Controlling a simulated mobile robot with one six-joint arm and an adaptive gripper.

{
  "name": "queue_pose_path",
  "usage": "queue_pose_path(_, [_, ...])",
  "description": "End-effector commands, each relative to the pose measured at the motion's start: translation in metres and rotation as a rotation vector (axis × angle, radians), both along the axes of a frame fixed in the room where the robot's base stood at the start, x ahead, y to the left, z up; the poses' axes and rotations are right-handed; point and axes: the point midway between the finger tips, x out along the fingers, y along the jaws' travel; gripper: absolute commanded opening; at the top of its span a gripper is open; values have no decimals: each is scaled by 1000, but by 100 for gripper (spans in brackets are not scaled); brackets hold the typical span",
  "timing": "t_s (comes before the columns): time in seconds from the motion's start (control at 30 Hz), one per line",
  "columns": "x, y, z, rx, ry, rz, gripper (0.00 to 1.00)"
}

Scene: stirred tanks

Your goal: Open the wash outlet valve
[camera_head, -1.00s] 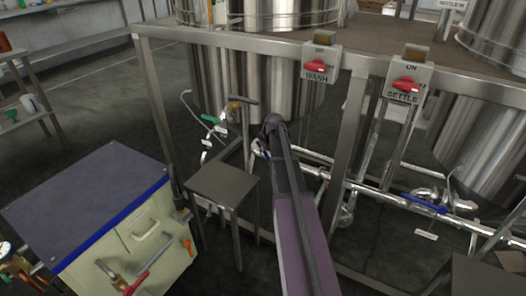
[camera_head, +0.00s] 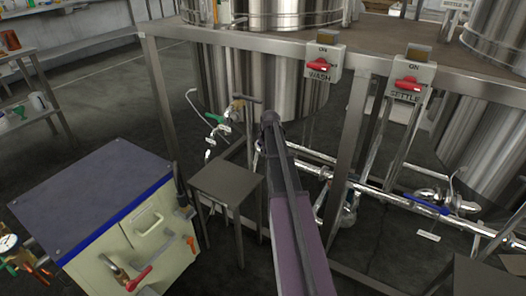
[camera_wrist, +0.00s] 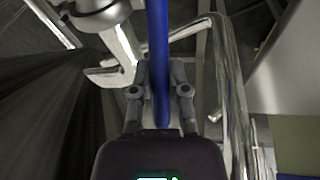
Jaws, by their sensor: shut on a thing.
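In the wrist view, my gripper (camera_wrist: 160,92) is shut on a long blue lever handle (camera_wrist: 158,45), with one finger on each side of it. The handle runs straight up the picture from between the fingers. A pale metal pipe fitting (camera_wrist: 122,40) lies just left of it. In the head view, my arm reaches under the steel frame below the wash tank (camera_head: 226,85); it hides my gripper and the held handle. A red switch marked WASH (camera_head: 321,68) is on the frame above.
A steel pipe (camera_head: 375,192) runs low to the right, with another blue handle (camera_head: 428,206) on it. A small stand (camera_head: 226,182) and a tool cabinet (camera_head: 92,195) are to the left. A curved metal tube (camera_wrist: 232,85) passes close right of my gripper.

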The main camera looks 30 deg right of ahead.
Motion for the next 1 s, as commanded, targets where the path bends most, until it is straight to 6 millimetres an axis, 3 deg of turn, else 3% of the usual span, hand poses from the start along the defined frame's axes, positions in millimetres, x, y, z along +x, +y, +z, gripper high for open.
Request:
queue_pose_path(0.13, [1, 0, 0, 7, -6, 0, 0])
queue_pose_path(0.17, [1, 0, 0, 8, -6, 0, 24])
queue_pose_path(0.2, [1, 0, 0, 7, -6, -1, 36])
queue_pose_path(0.27, [0, -1, 0, 7, -6, -2, 54])
queue_pose_path(0.3, [0, -2, 0, 7, -7, -3, 57])
queue_pose_path(0.57, [-1, -4, 0, 6, -6, -4, 57])
queue_pose_path(0.7, [-2, -3, 1, 5, -4, -1, 15])
queue_pose_path(0.77, [-3, -2, 3, 3, -2, 3, 0])
queue_pose_path(1.0, [-18, 7, 13, -10, 25, 50, 0])
